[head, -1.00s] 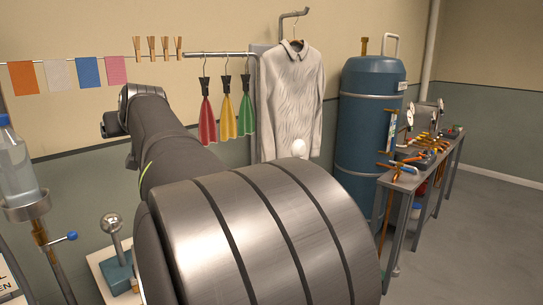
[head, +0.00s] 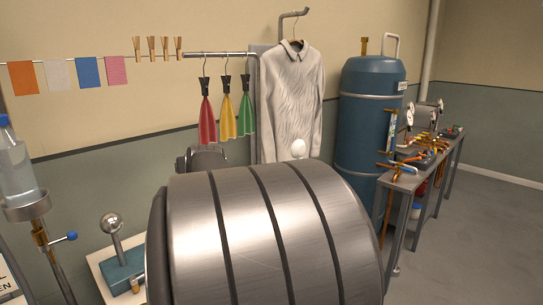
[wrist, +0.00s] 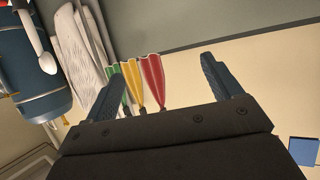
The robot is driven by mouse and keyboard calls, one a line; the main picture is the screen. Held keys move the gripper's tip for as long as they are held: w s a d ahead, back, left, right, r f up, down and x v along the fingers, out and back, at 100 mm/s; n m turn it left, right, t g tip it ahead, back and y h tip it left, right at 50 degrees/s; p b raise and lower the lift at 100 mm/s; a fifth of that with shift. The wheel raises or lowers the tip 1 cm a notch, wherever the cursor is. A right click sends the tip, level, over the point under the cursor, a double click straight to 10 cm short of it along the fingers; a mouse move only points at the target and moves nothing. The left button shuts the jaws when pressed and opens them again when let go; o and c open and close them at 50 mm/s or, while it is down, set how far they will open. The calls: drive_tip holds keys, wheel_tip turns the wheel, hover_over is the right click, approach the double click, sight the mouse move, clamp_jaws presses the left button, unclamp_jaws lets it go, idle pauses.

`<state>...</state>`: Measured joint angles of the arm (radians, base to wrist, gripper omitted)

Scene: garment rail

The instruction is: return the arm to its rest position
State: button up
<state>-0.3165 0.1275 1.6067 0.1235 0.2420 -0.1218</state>
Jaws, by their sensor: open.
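My gripper (wrist: 157,80) shows in the wrist view with its two dark blue fingers spread wide and nothing between them in its grasp. It is not visible in the head view, where my large metal arm link fills the lower middle. The red cloth (head: 207,120), yellow cloth (head: 228,118) and green cloth (head: 247,115) hang from black clips on the rail (head: 215,54). In the wrist view the red cloth (wrist: 152,80) appears beyond the fingers, and I cannot tell the distance.
A white shirt (head: 291,95) hangs on a hook right of the rail. A blue tank (head: 368,120) and a bench (head: 409,182) with tools stand at right. A bottle (head: 14,165) stands at left. Coloured cards (head: 88,72) hang along the wall. The right floor is clear.

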drive_tip(key=d+f+m+h, duration=0.2)
drive_tip(key=d+f, duration=0.6)
drive_tip(key=d, duration=0.2)
drive_tip(key=shift+s+d+f+t+h, duration=0.3)
drive_tip(key=shift+d+f, duration=0.05)
drive_tip(key=shift+d, duration=0.05)
drive_tip(key=shift+o, duration=0.3)
